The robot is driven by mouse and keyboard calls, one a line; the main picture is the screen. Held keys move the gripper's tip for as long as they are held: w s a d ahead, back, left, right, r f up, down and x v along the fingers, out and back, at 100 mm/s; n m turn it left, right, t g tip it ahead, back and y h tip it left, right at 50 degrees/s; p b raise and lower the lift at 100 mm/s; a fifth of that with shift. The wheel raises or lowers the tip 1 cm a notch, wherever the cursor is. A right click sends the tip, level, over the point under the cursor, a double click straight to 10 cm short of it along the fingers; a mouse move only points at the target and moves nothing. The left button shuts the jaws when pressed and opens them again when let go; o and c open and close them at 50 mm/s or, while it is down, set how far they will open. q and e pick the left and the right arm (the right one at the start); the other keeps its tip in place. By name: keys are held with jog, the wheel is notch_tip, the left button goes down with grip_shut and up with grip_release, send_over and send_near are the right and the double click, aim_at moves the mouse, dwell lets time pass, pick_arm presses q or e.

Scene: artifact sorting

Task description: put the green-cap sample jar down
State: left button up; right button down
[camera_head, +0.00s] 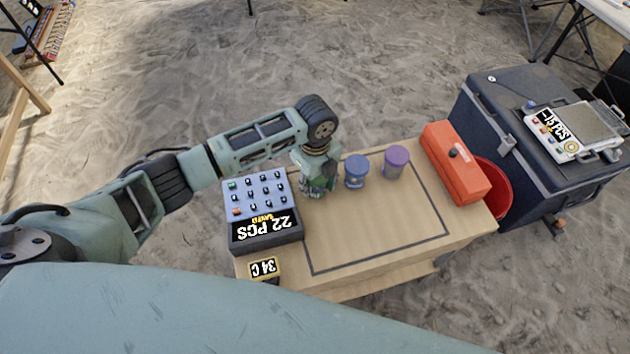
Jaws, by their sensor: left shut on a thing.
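My left gripper (318,187) points down at the back left part of the wooden table (390,240), just right of the blue control box. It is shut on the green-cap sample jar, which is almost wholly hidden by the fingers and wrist. I cannot tell whether the jar touches the table top. A blue-cap jar (357,172) stands upright close to the right of the gripper. A purple-cap jar (396,162) stands upright further right. My right gripper is out of view.
The blue control box (257,197) reads 22 PCS; a small 34 C display (264,269) sits before it. A red-orange toolbox (455,165) stands at the table's right, a red bucket (497,190) beyond. A dark case (500,105) stands right.

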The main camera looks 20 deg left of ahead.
pick_arm(q)
jog(key=shift+f, duration=0.1)
jog(key=o, duration=1.3)
jog(key=shift+c, duration=0.2)
notch_tip(320, 180, up, 12)
jog(key=shift+r+p, duration=0.15)
jog(key=shift+p, duration=0.25)
